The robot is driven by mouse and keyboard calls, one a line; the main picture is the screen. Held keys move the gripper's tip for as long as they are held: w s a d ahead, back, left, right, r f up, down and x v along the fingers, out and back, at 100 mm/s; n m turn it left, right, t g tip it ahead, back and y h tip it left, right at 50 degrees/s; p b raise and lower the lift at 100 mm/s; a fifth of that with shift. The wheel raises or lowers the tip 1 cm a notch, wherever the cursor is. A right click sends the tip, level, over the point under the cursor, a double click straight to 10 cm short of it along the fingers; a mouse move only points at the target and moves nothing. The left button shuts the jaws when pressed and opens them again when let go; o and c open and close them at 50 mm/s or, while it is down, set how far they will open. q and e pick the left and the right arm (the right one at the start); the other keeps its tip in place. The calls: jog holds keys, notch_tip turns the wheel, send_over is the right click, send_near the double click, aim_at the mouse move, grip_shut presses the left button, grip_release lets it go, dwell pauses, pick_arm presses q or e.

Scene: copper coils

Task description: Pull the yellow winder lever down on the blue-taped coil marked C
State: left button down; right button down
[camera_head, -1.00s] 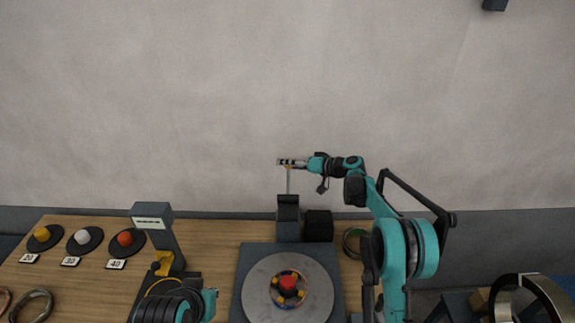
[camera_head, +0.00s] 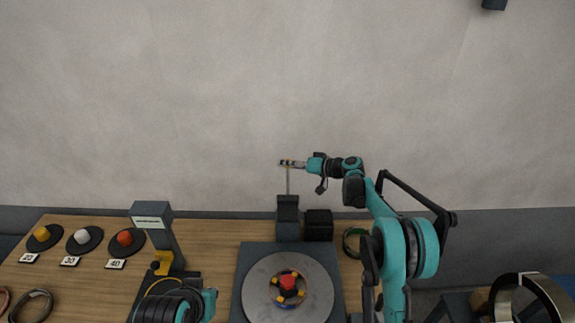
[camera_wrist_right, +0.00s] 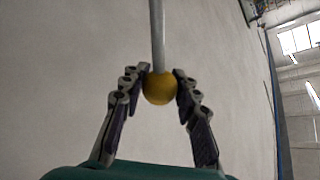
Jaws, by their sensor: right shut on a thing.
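The winder lever is a thin pale rod (camera_head: 288,182) standing upright from a dark block (camera_head: 288,207) behind the turntable. Its yellow knob (camera_wrist_right: 159,88) shows in the right wrist view. My right gripper (camera_head: 288,163) is at the top of the rod, with its fingers shut on the knob from both sides. On the grey turntable (camera_head: 257,295) sits a small ring-shaped coil (camera_head: 289,302) around a hub with a red centre and yellow and dark parts. I cannot make out a letter C or blue tape on it.
A dark box (camera_head: 318,223) stands right of the lever block, with a green-wrapped ring (camera_head: 353,242) beside it. A grey display stand (camera_head: 152,222) is on the left. Dark discs with coloured knobs (camera_head: 83,240) and number cards lie further left. The wall is behind.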

jog(key=s+n+b, duration=0.1)
jog(key=s+b, duration=0.1)
jog(key=s, duration=0.1)
jog(key=s+n+t+y+b, duration=0.1)
jog(key=s+b, duration=0.1)
jog(key=s, duration=0.1)
jog(key=s+f+n+t+b, duration=0.1)
jog(key=s+b, duration=0.1)
jog(key=s, duration=0.2)
jog(key=shift+f+n+y+b, duration=0.1)
jog(key=shift+n+y+b, duration=0.2)
jog(key=shift+y+b, duration=0.1)
jog(key=s+f+n+y+b, duration=0.1)
jog(key=s+f+n+b, duration=0.1)
jog(key=s+b, duration=0.3)
jog(key=s+f+n+t+y+b, duration=0.1)
jog(key=s+f+n+y+b, duration=0.1)
jog(key=s+f+n+b, duration=0.1)
jog(key=shift+s+f+b, duration=0.85)
jog(key=shift+s+b, duration=0.25)
jog(key=shift+s, duration=0.55)
jog(key=c, duration=1.1)
grip_release()
jog(key=v, duration=1.2)
jog(key=shift+s, duration=0.15)
